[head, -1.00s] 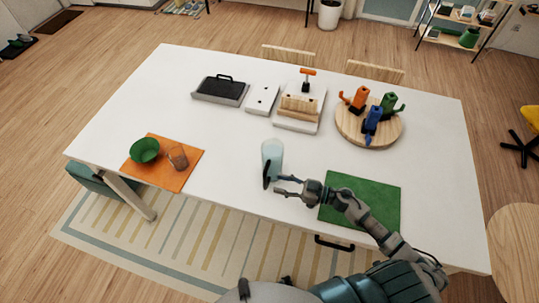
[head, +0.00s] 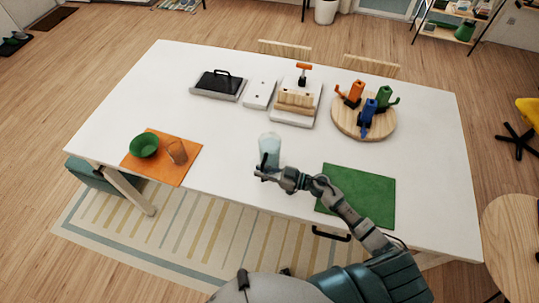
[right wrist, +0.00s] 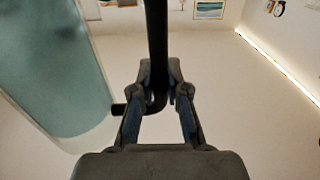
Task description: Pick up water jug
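The water jug (head: 271,147) is a tall, pale blue translucent vessel with a black handle, upright near the front middle of the white table. In the right wrist view its blue-green body (right wrist: 62,65) fills the left side and its black handle (right wrist: 157,35) runs down between my fingers. My right gripper (head: 262,172) is at the handle, on the near side of the jug. In the right wrist view both fingertips of the gripper (right wrist: 160,72) press in on the handle from either side. My left gripper is not in view.
A green mat (head: 357,196) lies right of the jug, under my right forearm. An orange mat (head: 157,173) with a green bowl (head: 144,145) and a glass (head: 177,151) lies left. White table around the jug is clear.

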